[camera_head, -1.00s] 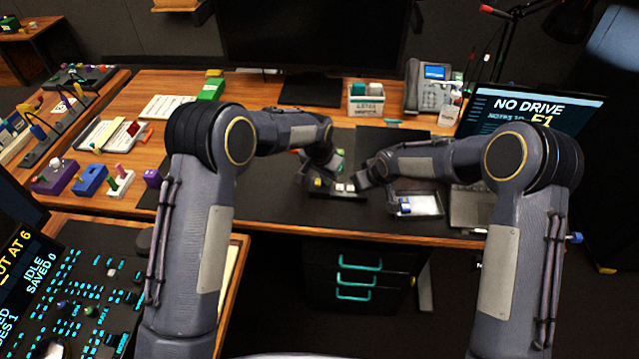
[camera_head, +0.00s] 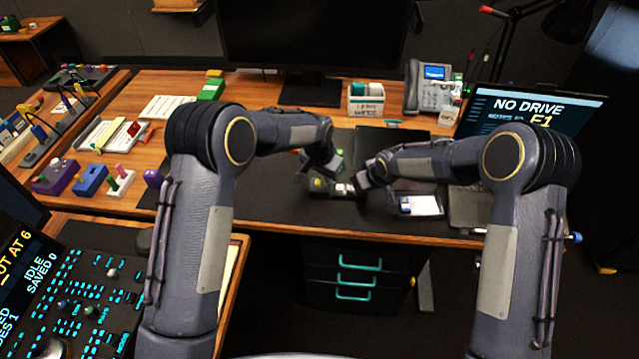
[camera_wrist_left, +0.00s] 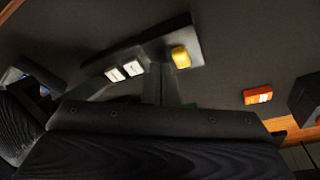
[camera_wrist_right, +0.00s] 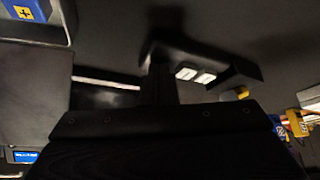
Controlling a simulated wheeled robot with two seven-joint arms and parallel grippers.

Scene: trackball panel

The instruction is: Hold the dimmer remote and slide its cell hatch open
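The dimmer remote (camera_head: 330,187) is a dark slim bar with a yellow button and two white keys, over the black desk mat. It also shows in the left wrist view (camera_wrist_left: 196,41) and the right wrist view (camera_wrist_right: 240,72). My left gripper (camera_head: 316,178) looks shut on the remote between the yellow button and white keys. My right gripper (camera_head: 362,182) is at the remote's other end, beyond the white keys; its fingers look together in the right wrist view (camera_wrist_right: 157,72). I cannot tell whether they touch the remote. The cell hatch cannot be made out.
The black mat (camera_head: 265,195) is mostly clear around the remote. An orange block (camera_wrist_left: 258,95) lies on the mat in the left wrist view.

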